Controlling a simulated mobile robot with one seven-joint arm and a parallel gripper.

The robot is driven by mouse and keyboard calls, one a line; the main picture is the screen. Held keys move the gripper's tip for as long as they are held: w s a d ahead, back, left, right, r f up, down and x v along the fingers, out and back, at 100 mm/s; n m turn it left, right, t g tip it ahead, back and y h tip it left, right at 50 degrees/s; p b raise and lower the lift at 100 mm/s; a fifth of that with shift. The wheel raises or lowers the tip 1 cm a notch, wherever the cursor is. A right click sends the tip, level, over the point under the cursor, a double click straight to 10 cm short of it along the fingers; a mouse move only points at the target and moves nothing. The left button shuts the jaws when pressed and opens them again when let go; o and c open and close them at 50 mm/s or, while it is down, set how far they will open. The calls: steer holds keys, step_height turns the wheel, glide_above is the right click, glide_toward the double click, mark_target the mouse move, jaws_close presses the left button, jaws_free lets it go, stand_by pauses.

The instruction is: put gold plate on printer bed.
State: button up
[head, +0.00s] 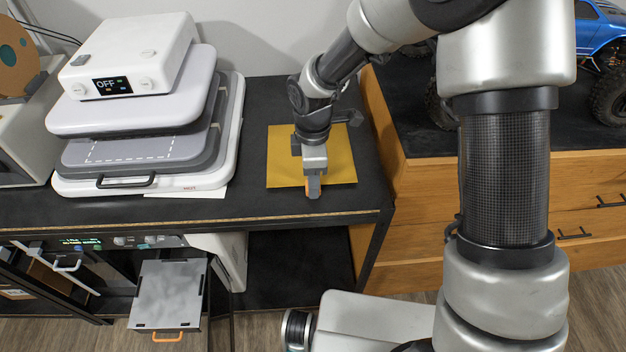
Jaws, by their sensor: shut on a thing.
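My gripper (313,190) points down over the plate's front edge and is shut on the plate there. A small orange piece shows at the gripper's tip. My gripper and wrist hide the middle of the plate; whether it lies flat on the table or is slightly raised I cannot tell. The printer bed (168,292) is a grey mottled plate with an orange handle, sticking out below the tabletop at the lower left.
A white heat press (130,120) with an "OFF" display stands left of the plate. A wooden drawer cabinet (430,195) adjoins on the right, with a blue crawler truck (598,40) on top. The black tabletop's front edge (270,222) lies between plate and printer bed.

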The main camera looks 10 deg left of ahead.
steer(key=shift+f, duration=0.45)
steer(key=o, duration=0.7)
steer(key=shift+f, duration=0.1)
steer(key=o, duration=0.5)
steer(key=shift+c, duration=0.2)
